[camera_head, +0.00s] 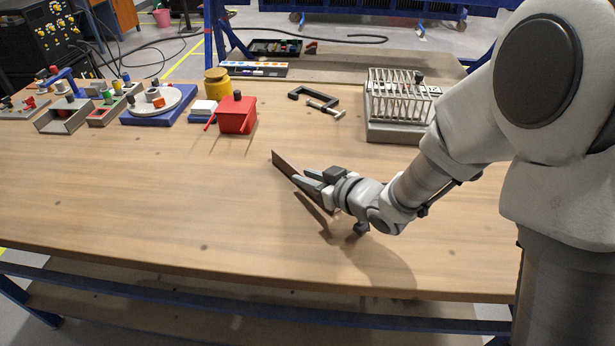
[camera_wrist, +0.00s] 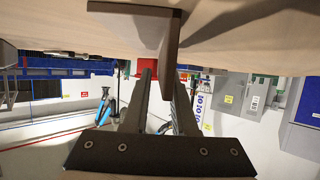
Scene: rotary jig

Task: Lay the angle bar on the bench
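The angle bar (camera_head: 284,163) is a thin, dark brown L-shaped piece over the middle of the bench (camera_head: 130,205). My gripper (camera_head: 306,180) reaches in from the right, low over the bench, with its fingers shut on the bar. In the wrist view, one flange of the bar (camera_wrist: 168,38) stands between the fingertips and the other lies across the top. A dark strip shows on or above the wood below the fingers; I cannot tell whether it is shadow or part of the bar. Any gap between bar and bench is unclear.
A red box (camera_head: 237,116) and a yellow jar (camera_head: 216,82) stand behind, to the left. A C-clamp (camera_head: 318,101) lies at the back, and a rack with upright bars (camera_head: 394,130) stands behind my arm. The front and left bench surface is clear.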

